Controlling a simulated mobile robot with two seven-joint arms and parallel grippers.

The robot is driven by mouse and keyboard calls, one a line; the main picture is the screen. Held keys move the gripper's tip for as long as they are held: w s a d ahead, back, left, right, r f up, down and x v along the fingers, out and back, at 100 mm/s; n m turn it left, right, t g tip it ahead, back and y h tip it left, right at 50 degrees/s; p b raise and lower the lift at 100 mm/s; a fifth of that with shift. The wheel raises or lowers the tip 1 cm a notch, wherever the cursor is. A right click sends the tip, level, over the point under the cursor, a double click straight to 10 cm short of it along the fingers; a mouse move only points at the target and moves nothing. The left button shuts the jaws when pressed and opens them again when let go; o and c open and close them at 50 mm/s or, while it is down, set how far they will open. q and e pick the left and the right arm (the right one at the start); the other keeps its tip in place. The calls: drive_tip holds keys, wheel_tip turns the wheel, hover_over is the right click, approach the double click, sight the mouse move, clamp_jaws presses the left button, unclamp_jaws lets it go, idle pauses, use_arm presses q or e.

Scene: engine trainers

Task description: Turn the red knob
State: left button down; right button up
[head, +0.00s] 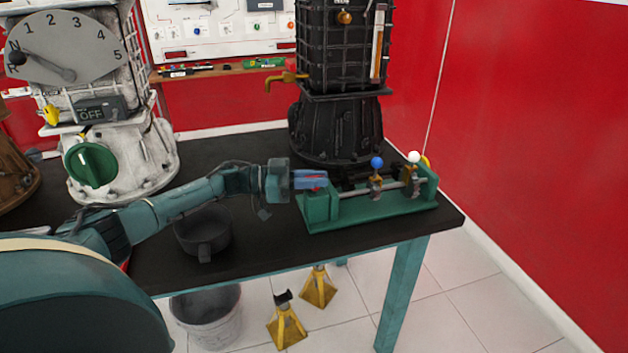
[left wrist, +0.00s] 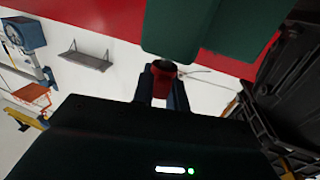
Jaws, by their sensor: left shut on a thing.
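The red knob (left wrist: 163,80) shows in the left wrist view between the two fingers of my left gripper (left wrist: 162,92). It sits against the green end block (left wrist: 205,25) of the fixture. In the head view, my left gripper (head: 312,180) reaches in from the left to the left end of the green fixture (head: 375,213), and its fingers are shut on the knob, which is mostly hidden there. The fixture carries a metal rod, a blue ball-topped lever (head: 377,162) and a white ball-topped lever (head: 413,157). My right gripper is not in view.
The fixture stands near the right edge of the black table (head: 260,240). A black engine trainer (head: 338,130) stands close behind it. A white trainer (head: 120,165) with a green knob is at left. A dark pan (head: 203,235) lies below my left forearm.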

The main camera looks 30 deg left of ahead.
use_arm(q)
drive_tip(key=shift+d+f, duration=0.1)
drive_tip(key=c, duration=1.4)
unclamp_jaws()
wheel_tip(320, 180, up, 10)
drive_tip(key=shift+r+p, duration=0.1)
drive_tip(key=shift+p, duration=0.6)
